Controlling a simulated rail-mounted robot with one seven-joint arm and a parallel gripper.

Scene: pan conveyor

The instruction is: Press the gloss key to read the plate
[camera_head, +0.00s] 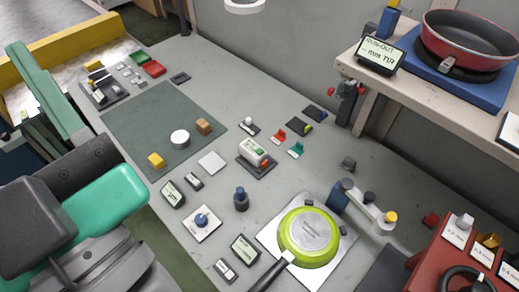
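A small white and green instrument (253,151) sits on a dark base plate (244,163) near the middle of the bench, with a red spot at its right end. It looks like a hand-held meter. I cannot make out a labelled gloss key on it. A plain pale square plate (212,162) lies flat just to its left. Two small displays stand on the bench, one (172,194) left of centre and one (245,249) at the front; their text is too small to read. My teal and dark grey arm fills the lower left, and my gripper is not in view.
A lime-green pan (309,237) lies upside down on a white board (347,241), handle toward the front. A dark knob (241,199) stands between it and the pale plate. A dark green mat (150,118) holds small blocks. A red pan (470,40) sits on the raised shelf.

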